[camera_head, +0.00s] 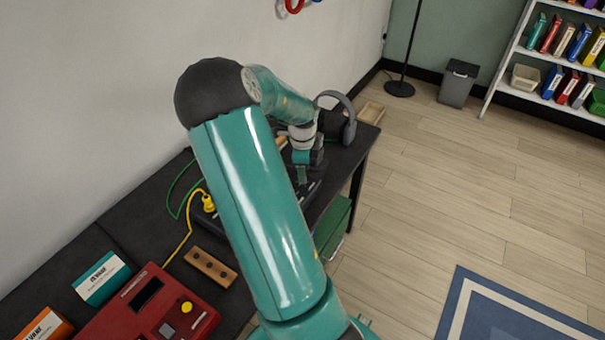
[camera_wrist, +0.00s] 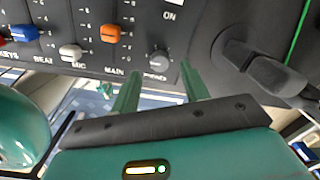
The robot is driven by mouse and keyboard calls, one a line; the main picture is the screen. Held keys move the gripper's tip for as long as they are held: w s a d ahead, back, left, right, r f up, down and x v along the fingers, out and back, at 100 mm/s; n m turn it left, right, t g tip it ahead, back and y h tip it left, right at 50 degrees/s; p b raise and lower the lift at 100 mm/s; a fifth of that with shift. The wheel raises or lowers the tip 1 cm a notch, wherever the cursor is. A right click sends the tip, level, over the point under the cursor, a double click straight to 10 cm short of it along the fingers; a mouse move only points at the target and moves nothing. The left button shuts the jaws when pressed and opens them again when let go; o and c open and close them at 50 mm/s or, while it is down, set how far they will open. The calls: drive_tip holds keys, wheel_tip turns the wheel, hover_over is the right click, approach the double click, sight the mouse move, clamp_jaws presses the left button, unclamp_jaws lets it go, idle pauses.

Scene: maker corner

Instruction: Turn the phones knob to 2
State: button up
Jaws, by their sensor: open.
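The phones knob (camera_wrist: 159,61) is a small grey round knob at the near edge of a dark mixer panel (camera_wrist: 200,40) in the wrist view. Its label below is partly legible. The number it points to cannot be read. My gripper (camera_wrist: 160,68) is open, with its two green fingertips on either side of the knob; whether they touch it cannot be told. In the head view my gripper (camera_head: 302,174) is over the far part of the dark table, and my arm hides most of the mixer.
Blue (camera_wrist: 25,33), white (camera_wrist: 70,53) and orange (camera_wrist: 110,33) slider caps stand left of the knob. Grey headphones (camera_head: 348,118) stand close beyond my gripper. A green cable (camera_wrist: 298,32) runs at the right. A red device (camera_head: 150,305) and wooden block (camera_head: 210,267) lie nearer.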

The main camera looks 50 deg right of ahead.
wheel_tip(320, 180, up, 11)
drive_tip(key=shift+a+f, duration=0.15)
drive_tip(key=shift+s+a, duration=0.1)
idle(0.5)
drive_tip(key=w+a+r+n+t+y, duration=0.1)
drive_tip(key=a+r+n, duration=0.2)
drive_tip(key=a+n, duration=0.35)
drive_tip(key=a+r+n+t, duration=0.1)
drive_tip(key=a+r+n, duration=0.2)
drive_tip(key=a, duration=0.6)
drive_tip(key=w+a+r+n+t+y, duration=0.1)
drive_tip(key=a+r+n, duration=0.35)
drive_tip(key=a, duration=0.35)
drive_tip(key=s+a+r+n+t, duration=0.1)
drive_tip(key=s+a+r+n, duration=0.1)
drive_tip(key=s+a+n, duration=0.3)
drive_tip(key=s+a+r+n+t+h, duration=0.1)
drive_tip(key=s+a+n, duration=0.3)
drive_tip(key=a+n, duration=0.6)
drive_tip(key=shift+s+a+r+n+h, duration=0.3)
drive_tip(key=shift+s+a+r+n, duration=0.15)
drive_tip(key=shift+a, duration=0.45)
